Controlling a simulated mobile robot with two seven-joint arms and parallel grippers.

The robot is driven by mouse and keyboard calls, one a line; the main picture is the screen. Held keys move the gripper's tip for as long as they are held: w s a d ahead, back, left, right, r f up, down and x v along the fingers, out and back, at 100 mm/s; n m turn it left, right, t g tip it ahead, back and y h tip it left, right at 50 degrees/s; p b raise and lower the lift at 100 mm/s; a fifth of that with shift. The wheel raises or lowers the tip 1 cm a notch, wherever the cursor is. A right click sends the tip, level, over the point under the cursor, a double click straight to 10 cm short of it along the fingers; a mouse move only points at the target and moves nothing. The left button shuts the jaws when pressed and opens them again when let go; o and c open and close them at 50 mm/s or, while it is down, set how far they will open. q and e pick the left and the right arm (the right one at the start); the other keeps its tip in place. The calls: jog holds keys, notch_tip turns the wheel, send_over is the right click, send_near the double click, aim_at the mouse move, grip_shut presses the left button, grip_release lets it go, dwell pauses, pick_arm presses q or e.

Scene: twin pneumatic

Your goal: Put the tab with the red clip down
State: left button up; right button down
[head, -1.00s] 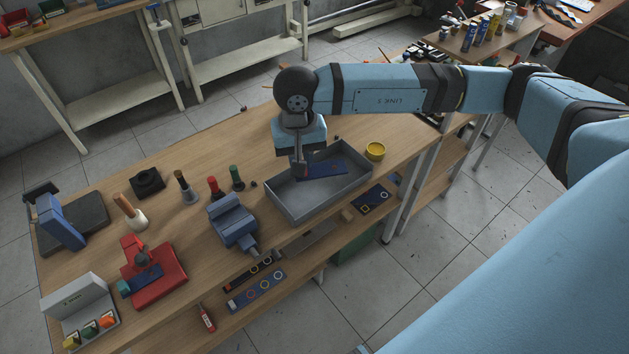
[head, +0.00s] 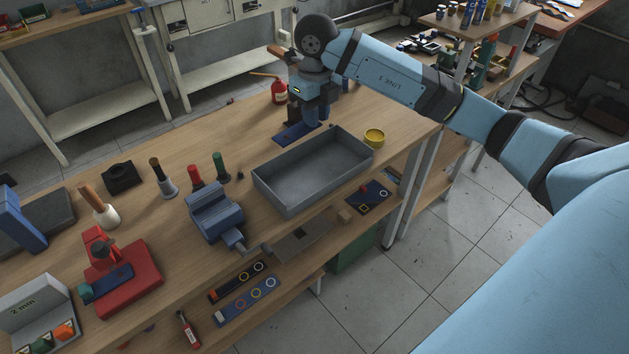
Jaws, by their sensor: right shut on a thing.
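A flat dark blue tab (head: 292,133) shows at the back of the workbench, just behind the grey tray (head: 268,196). My right gripper (head: 317,120) points down at the tab's right end and is shut on it. The tab lies low and flat, at or just above the wood; I cannot tell whether it touches. No red clip shows on its visible part; the gripper hides its right end. A second blue tab (head: 112,283) sits on the red fixture (head: 143,277). My left gripper is out of view.
The grey tray looks empty. A yellow cup (head: 374,138) stands right of it, a red can (head: 279,91) behind my gripper. A blue vise (head: 214,212) and several stamps stand left. Ringed panels (head: 246,300) lie on the lower shelf. Wood left of the tab is clear.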

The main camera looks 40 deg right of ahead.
aim_at(316, 189)
jog(key=shift+d+f+m, duration=0.1)
jog(key=shift+f+m, duration=0.2)
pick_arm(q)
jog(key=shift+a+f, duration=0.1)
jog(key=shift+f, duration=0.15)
pick_arm(e)
notch_tip(316, 189, down, 20)
jog(key=shift+r, duration=0.25)
jog(key=shift+f, duration=0.2)
jog(key=c, duration=1)
grip_release()
jog(key=shift+r, duration=0.5)
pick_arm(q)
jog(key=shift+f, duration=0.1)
pick_arm(e)
notch_tip(316, 189, up, 12)
jog(key=shift+f, duration=0.25)
